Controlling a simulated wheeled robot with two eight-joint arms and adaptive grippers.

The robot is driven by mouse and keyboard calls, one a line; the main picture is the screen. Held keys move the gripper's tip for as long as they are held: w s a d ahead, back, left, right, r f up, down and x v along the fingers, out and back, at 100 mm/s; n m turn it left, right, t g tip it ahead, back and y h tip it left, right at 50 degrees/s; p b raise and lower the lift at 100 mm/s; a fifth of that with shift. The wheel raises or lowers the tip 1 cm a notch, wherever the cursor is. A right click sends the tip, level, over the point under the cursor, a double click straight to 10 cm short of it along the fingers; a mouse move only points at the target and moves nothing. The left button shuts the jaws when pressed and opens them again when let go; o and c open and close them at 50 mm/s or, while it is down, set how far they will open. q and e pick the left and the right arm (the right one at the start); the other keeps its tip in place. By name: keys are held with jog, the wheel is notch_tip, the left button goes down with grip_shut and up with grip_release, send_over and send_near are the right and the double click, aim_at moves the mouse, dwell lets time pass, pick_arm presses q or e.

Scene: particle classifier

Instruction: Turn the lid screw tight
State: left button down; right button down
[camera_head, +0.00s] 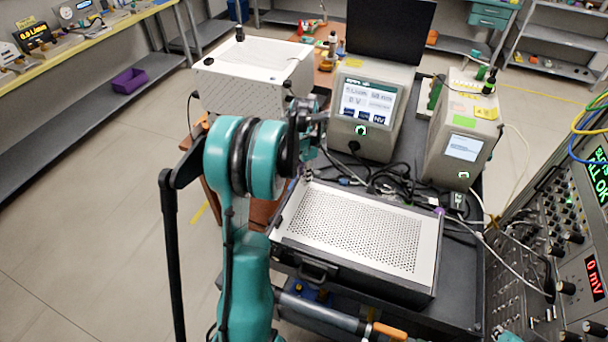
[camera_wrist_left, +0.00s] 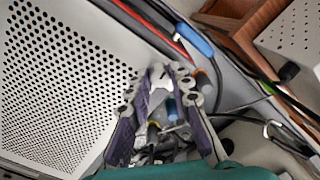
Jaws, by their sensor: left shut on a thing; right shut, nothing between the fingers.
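The perforated white lid (camera_head: 350,228) lies on a black case on the cart, and it fills the left of the left wrist view (camera_wrist_left: 62,75). A small purple knob (camera_head: 440,211), probably a lid screw, shows at its far right corner. My left gripper (camera_head: 304,170) points down at the lid's far left corner. In the left wrist view its fingers converge (camera_wrist_left: 158,72) beside the lid's edge. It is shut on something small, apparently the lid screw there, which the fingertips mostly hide. I cannot tell how tight it sits. My right gripper is in neither view.
Black cables (camera_head: 395,182) lie behind the lid. Two grey instruments with screens (camera_head: 367,104) (camera_head: 465,147) stand at the back of the cart. A white box (camera_head: 252,80) is at the back left, and a rack with knobs (camera_head: 550,250) is at the right.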

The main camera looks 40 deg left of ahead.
dwell(0.5)
pick_arm(q)
jog(key=c, duration=1.3)
grip_release()
jog(key=shift+c, duration=0.2)
jog(key=shift+r, duration=0.1)
notch_tip(320, 180, up, 12)
